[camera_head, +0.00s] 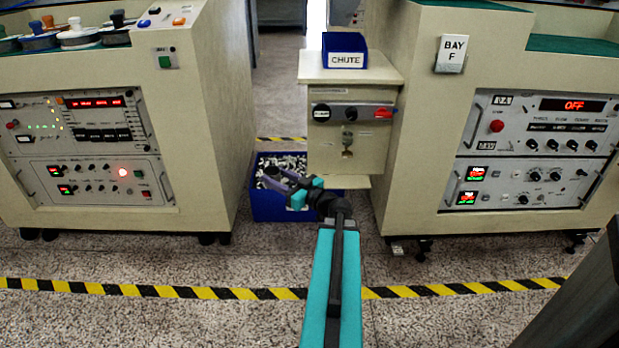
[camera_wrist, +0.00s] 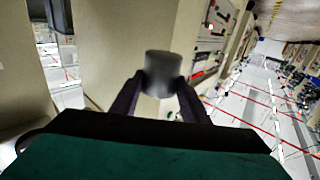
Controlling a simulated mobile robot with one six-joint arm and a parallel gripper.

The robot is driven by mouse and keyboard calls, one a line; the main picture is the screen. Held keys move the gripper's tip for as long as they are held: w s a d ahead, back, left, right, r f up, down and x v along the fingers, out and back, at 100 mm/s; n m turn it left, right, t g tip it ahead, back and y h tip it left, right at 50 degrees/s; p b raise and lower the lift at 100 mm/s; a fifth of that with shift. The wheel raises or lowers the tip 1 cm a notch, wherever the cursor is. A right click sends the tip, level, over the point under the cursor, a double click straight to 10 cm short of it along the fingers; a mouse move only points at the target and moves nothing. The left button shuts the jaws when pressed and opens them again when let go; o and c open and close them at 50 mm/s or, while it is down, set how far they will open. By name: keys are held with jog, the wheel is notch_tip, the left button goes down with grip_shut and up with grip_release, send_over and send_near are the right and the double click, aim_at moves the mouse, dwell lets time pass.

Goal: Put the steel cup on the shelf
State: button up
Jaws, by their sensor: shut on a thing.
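The steel cup (camera_wrist: 162,74) is a dark grey cylinder between my fingers in the wrist view. My gripper (camera_wrist: 158,88) is shut on it, with one finger on each side. In the head view my gripper (camera_head: 274,178) reaches out over the blue bin on the floor, left of the chute cabinet. The cup (camera_head: 271,171) shows there only as a small dark shape at the fingertips. A pale ledge (camera_head: 350,182) juts out under the chute cabinet, right of my gripper; it may be the shelf, but I cannot tell.
The blue floor bin (camera_head: 268,208) holds many small pieces. The chute cabinet (camera_head: 346,157) carries a blue CHUTE tray (camera_head: 345,42). Machine cabinets stand left (camera_head: 215,100) and right (camera_head: 425,120). Striped tape (camera_head: 200,293) crosses the open floor in front.

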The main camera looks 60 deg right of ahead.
jog(key=w+a+r+n+g+y, duration=0.1)
jog(key=w+a+r+n+y, duration=0.25)
jog(key=a, duration=0.75)
jog(key=w+a+n+g+y, duration=0.15)
jog(key=w+a+y, duration=0.4)
jog(key=a, duration=0.65)
jog(key=w+a+r+n+g+y, duration=0.1)
jog(key=w+a+n+y, duration=0.3)
jog(key=a, duration=0.7)
jog(key=a+r+n+g+y, duration=0.1)
jog(key=a+n+g+y, duration=0.1)
jog(key=a, duration=1.3)
jog(key=shift+r+n+g+y, duration=0.3)
jog(key=shift+r+g+y, duration=0.15)
jog(key=shift+g, duration=0.7)
